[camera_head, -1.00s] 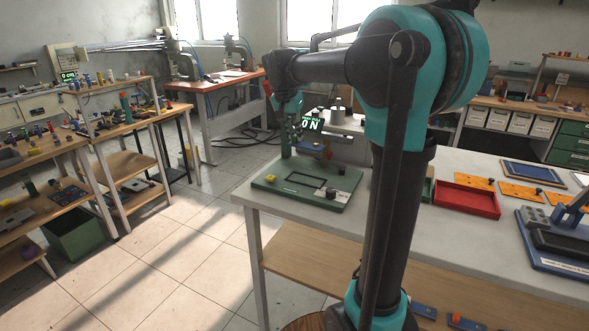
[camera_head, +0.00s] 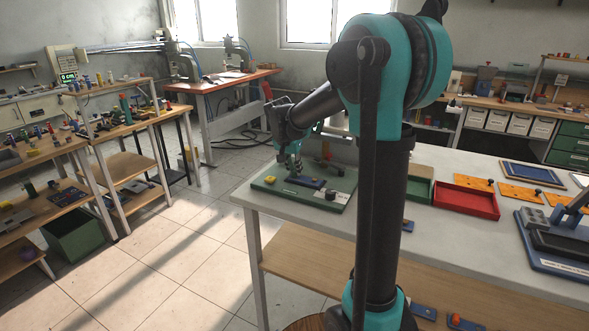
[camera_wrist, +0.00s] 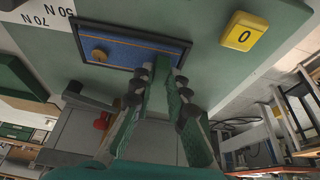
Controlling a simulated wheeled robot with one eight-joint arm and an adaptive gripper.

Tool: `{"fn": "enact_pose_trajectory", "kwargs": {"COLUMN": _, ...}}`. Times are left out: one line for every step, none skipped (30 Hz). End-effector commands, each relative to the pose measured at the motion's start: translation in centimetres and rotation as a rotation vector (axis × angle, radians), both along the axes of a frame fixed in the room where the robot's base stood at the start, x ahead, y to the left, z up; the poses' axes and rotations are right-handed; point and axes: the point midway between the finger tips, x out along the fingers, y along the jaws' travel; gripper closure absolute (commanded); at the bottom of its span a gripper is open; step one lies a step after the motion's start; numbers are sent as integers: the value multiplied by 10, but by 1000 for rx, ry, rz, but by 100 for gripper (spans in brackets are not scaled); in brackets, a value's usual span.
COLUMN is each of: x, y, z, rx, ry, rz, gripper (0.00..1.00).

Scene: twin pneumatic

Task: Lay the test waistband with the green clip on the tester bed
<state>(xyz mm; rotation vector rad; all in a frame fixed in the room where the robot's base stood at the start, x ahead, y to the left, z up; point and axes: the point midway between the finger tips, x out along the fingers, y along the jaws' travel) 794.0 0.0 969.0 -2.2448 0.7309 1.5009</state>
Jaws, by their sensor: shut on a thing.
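The green tester bed (camera_head: 340,200) lies at the front left corner of the grey table. The test waistband, a blue slab (camera_head: 310,183), lies low over the bed's recess. In the wrist view the blue waistband (camera_wrist: 140,53) with a tan knob sits within a dark rectangular outline; whether it is fully seated I cannot tell. My gripper (camera_head: 293,168) points down at the bed. It also shows in the wrist view (camera_wrist: 164,74), its fingers shut on the upright green clip (camera_wrist: 158,90) at the slab's edge. The clip's lower end is partly hidden by the fingers.
To the right are a red tray (camera_head: 465,196) and orange plates (camera_head: 518,194). My arm column hides part of the table.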

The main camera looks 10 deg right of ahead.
Motion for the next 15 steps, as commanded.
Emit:
{"fn": "enact_pose_trajectory", "kwargs": {"x": 0, "y": 0, "z": 0, "rx": 0, "ry": 0, "rz": 0, "gripper": 100}}
{"fn": "enact_pose_trajectory", "kwargs": {"x": 0, "y": 0, "z": 0, "rx": 0, "ry": 0, "rz": 0, "gripper": 100}}
{"fn": "enact_pose_trajectory", "kwargs": {"x": 0, "y": 0, "z": 0, "rx": 0, "ry": 0, "rz": 0, "gripper": 100}}
{"fn": "enact_pose_trajectory", "kwargs": {"x": 0, "y": 0, "z": 0, "rx": 0, "ry": 0, "rz": 0, "gripper": 100}}
{"fn": "enact_pose_trajectory", "kwargs": {"x": 0, "y": 0, "z": -1, "rx": 0, "ry": 0, "rz": 0, "gripper": 100}}
{"fn": "enact_pose_trajectory", "kwargs": {"x": 0, "y": 0, "z": -2, "rx": 0, "ry": 0, "rz": 0, "gripper": 100}}
{"fn": "enact_pose_trajectory", "kwargs": {"x": 0, "y": 0, "z": -3, "rx": 0, "ry": 0, "rz": 0, "gripper": 100}}
{"fn": "enact_pose_trajectory", "kwargs": {"x": 0, "y": 0, "z": -2, "rx": 0, "ry": 0, "rz": 0, "gripper": 82}}
{"fn": "enact_pose_trajectory", "kwargs": {"x": 0, "y": 0, "z": -2, "rx": 0, "ry": 0, "rz": 0, "gripper": 77}}
{"fn": "enact_pose_trajectory", "kwargs": {"x": 0, "y": 0, "z": -2, "rx": 0, "ry": 0, "rz": 0, "gripper": 73}}
{"fn": "enact_pose_trajectory", "kwargs": {"x": 0, "y": 0, "z": -2, "rx": 0, "ry": 0, "rz": 0, "gripper": 69}}
{"fn": "enact_pose_trajectory", "kwargs": {"x": 0, "y": 0, "z": -2, "rx": 0, "ry": 0, "rz": 0, "gripper": 65}}
{"fn": "enact_pose_trajectory", "kwargs": {"x": 0, "y": 0, "z": -2, "rx": 0, "ry": 0, "rz": 0, "gripper": 65}}
{"fn": "enact_pose_trajectory", "kwargs": {"x": 0, "y": 0, "z": -2, "rx": 0, "ry": 0, "rz": 0, "gripper": 65}}
{"fn": "enact_pose_trajectory", "kwargs": {"x": 0, "y": 0, "z": -2, "rx": 0, "ry": 0, "rz": 0, "gripper": 65}}
